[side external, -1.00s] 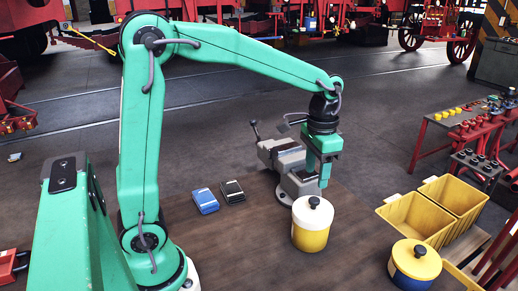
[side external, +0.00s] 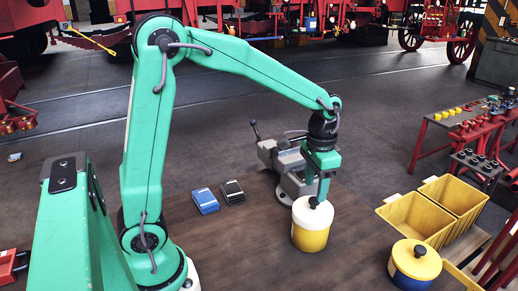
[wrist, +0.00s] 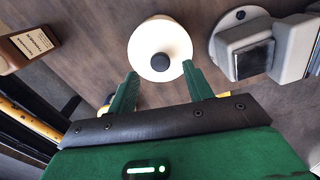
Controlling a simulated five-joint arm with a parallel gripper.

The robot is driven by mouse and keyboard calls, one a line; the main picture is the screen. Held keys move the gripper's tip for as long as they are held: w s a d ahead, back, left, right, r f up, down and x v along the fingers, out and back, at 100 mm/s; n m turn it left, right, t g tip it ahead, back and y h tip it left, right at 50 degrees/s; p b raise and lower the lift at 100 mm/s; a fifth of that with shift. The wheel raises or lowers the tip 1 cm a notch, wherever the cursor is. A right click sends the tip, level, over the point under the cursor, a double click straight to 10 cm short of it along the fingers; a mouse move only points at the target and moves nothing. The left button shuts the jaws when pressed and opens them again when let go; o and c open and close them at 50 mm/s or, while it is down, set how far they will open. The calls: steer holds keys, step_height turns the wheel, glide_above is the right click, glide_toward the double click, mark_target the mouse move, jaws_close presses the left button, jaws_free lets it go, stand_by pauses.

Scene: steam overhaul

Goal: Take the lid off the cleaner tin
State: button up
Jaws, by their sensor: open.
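A yellow tin (side external: 309,240) with a white lid (side external: 302,215) and a black knob (side external: 313,202) stands upright on the brown table. The lid sits on the tin. In the wrist view the round white lid (wrist: 160,36) and its black knob (wrist: 160,62) lie ahead of my fingers, the knob roughly centred between them. My gripper (side external: 319,198) points down, open and empty, close to the knob. It also shows in the wrist view (wrist: 160,70). I cannot tell whether a finger touches the lid. A second tin (side external: 413,266) with a yellow lid stands to the right.
A grey vise (side external: 290,165) stands behind the tin; it is at right in the wrist view (wrist: 250,45). A blue box (side external: 205,200) and a black box (side external: 232,191) lie left. A brown labelled bottle (wrist: 32,47) is at left. Yellow bins (side external: 418,217) stand right.

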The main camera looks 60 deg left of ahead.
mark_target(314, 200)
steer(key=shift+f, duration=1.9)
steer(key=c, duration=1.1)
steer(key=shift+o, duration=0.2)
steer(key=shift+r, duration=0.2)
steer(key=shift+r, duration=0.5)
steer(key=r, duration=0.3)
steer(key=shift+s+d+r, duration=0.1)
steer(key=shift+d, duration=0.15)
steer(key=s+d+r, duration=0.6)
steer(key=d, duration=0.3)
steer(key=shift+d+r, duration=0.15)
steer(key=shift+r, duration=0.1)
steer(key=shift+s, duration=0.1)
